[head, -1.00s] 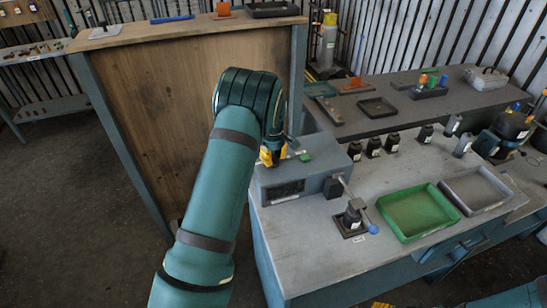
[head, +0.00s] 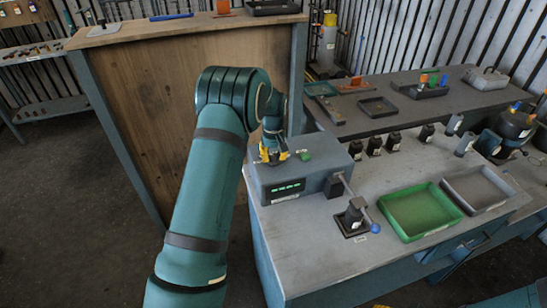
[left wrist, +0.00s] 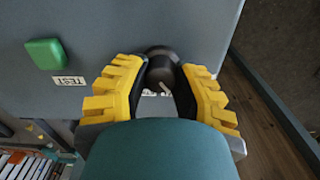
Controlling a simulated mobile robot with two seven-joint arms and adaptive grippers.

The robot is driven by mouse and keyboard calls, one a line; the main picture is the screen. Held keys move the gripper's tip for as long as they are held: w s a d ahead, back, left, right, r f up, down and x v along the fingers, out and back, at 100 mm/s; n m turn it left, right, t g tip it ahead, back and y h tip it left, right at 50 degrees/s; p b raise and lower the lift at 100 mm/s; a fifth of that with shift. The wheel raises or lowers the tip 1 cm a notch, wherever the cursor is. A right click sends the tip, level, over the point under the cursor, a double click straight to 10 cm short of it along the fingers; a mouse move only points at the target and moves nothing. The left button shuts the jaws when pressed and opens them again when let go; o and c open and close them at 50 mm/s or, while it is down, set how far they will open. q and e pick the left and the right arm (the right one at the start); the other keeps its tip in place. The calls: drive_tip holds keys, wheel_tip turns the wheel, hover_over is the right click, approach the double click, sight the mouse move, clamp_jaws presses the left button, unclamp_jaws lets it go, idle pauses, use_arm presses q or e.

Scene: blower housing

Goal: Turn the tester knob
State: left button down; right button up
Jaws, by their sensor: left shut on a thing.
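The tester (head: 318,180) is a grey-blue box on the near left part of the workbench, with a lit green display (head: 289,189) on its front. Its dark round knob (left wrist: 160,68) shows in the left wrist view between the yellow fingers. My left gripper (head: 272,158) points down over the tester's top and is shut on the knob; in the left wrist view the fingers (left wrist: 160,85) sit on both sides of it. The knob is mostly hidden by the gripper in the head view. A green button (left wrist: 45,53) marked TEST is beside the knob.
A green tray (head: 424,211) and a grey tray (head: 476,190) lie to the right. Several small black bottles stand behind. A tall wooden panel (head: 190,110) rises at the left.

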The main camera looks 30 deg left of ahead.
sight(273, 156)
use_arm(q)
drive_tip(key=shift+m, duration=1.3)
drive_tip(key=shift+b, duration=0.3)
drive_tip(key=c, duration=0.6)
unclamp_jaws()
drive_tip(key=shift+c, duration=0.2)
wheel_tip(273, 156, up, 12)
drive_tip(key=shift+f, duration=0.1)
